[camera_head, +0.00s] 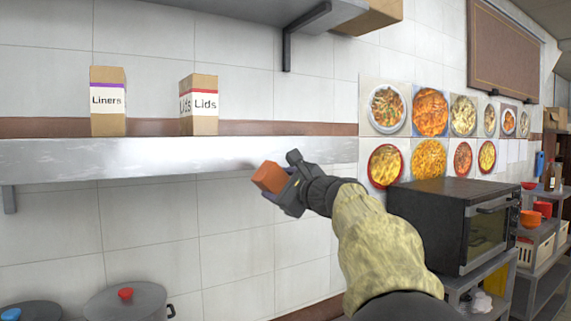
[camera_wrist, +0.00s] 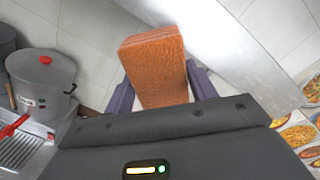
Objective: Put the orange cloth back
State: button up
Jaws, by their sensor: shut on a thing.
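The orange cloth (camera_head: 269,177) is a folded block. It also shows in the wrist view (camera_wrist: 155,62), between the two purple-grey fingers. My gripper (camera_head: 276,183) is shut on it and holds it in the air, in front of the wall just below the front edge of the metal shelf (camera_head: 120,158) in the head view. Whether the cloth touches the shelf edge cannot be told; in the wrist view the shelf's metal (camera_wrist: 235,60) lies just right of and behind the cloth.
A Liners box (camera_head: 108,101) and a Lids box (camera_head: 199,105) stand on the shelf, with bare shelf right of them. Lidded stockpots, one with a red knob (camera_head: 125,293), stand below left. A black oven (camera_head: 452,225) stands right of my arm. A higher shelf (camera_head: 250,12) hangs above.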

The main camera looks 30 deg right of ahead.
jog(key=w+a+f+n+g+y, duration=0.1)
jog(key=w+f+n+y, duration=0.15)
jog(key=f, duration=1.05)
jog(key=w+a+f+n+g+y, duration=0.15)
jog(key=f+y, duration=0.25)
jog(key=f, duration=0.8)
jog(key=w+a+f+n+g+y, duration=0.1)
jog(key=f+n+y, duration=0.15)
jog(key=f, duration=1.05)
jog(key=s+a+f+n+g+y, duration=0.1)
jog(key=s+a+f+g+y, duration=0.1)
jog(key=s+a+f, duration=0.5)
jog(key=s+a+f+n+g+y, duration=0.1)
jog(key=s+a+f, duration=0.7)
jog(key=f, duration=0.9)
jog(key=shift+s+a+f+n+g+y, duration=0.15)
jog(key=shift+s+a+n+g+y, duration=0.05)
jog(key=shift+n+g+y, duration=0.3)
